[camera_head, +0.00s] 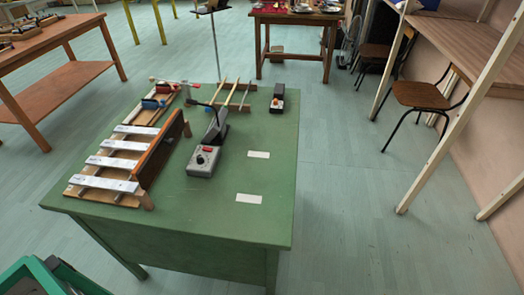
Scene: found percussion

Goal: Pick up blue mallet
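A small blue cylinder-like piece (150,104) lies on a narrow wooden board at the back left of the green table (225,215).
A wooden frame with pale metal bars (108,160) stands at the table's left. A grey box with a dial (203,160), wooden sticks (230,93) and a small dark box (278,98) also stand there. The table's front right is mostly clear. Chairs (428,95) stand right.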

